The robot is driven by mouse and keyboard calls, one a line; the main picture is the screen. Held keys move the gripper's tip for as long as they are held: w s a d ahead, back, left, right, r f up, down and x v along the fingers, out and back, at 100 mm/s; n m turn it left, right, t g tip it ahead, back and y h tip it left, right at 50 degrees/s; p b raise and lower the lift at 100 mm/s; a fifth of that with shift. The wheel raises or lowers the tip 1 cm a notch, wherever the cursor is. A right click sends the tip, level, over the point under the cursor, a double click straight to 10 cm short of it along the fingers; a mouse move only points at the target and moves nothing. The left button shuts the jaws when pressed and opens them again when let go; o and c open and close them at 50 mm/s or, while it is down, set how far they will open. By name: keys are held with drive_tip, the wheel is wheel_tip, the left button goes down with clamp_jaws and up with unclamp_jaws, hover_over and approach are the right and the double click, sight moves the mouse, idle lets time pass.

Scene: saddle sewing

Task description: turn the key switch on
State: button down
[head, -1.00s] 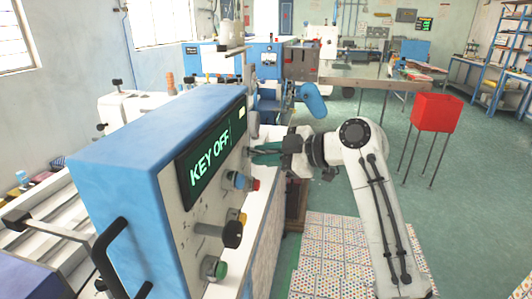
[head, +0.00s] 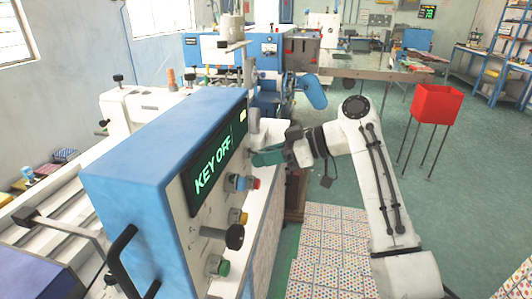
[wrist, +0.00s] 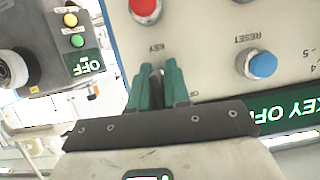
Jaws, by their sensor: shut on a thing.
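The machine's blue-and-grey control box (head: 150,145) stands at the left of the head view, with a display (head: 213,163) lit "KEY OFF". My gripper (head: 256,158) reaches its panel from the right. In the wrist view my gripper (wrist: 157,72) has its two green fingers closed on the dark key (wrist: 154,86), just by the printed "KEY" label. The key is mostly hidden between the fingers, so its angle cannot be told. In the head view it is hidden by the gripper.
Close by on the panel are a red button (wrist: 145,8), a blue reset button (wrist: 257,64) and a black knob (head: 235,237). Another box (wrist: 45,50) with a small "OFF" display is at the wrist view's left. A red bin (head: 437,104) stands on open floor at right.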

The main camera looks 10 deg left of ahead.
drive_tip(key=m+g, duration=0.1)
drive_tip(key=m, duration=0.1)
drive_tip(key=shift+s+f+m+g, duration=0.1)
drive_tip(key=shift+f+m+g, duration=0.2)
drive_tip(key=shift+m+g, duration=0.1)
drive_tip(key=shift+s+m+g+y+b, duration=0.15)
drive_tip(key=shift+m+g+y+b, duration=0.15)
drive_tip(key=shift+m+g+b, duration=0.65)
drive_tip(key=shift+f+m, duration=0.1)
drive_tip(key=shift+m, duration=0.55)
drive_tip(key=c, duration=1.2)
unclamp_jaws()
drive_tip(key=shift+c, duration=0.2)
drive_tip(key=shift+r, duration=0.25)
drive_tip(key=shift+r, duration=0.1)
drive_tip(key=shift+d, duration=0.15)
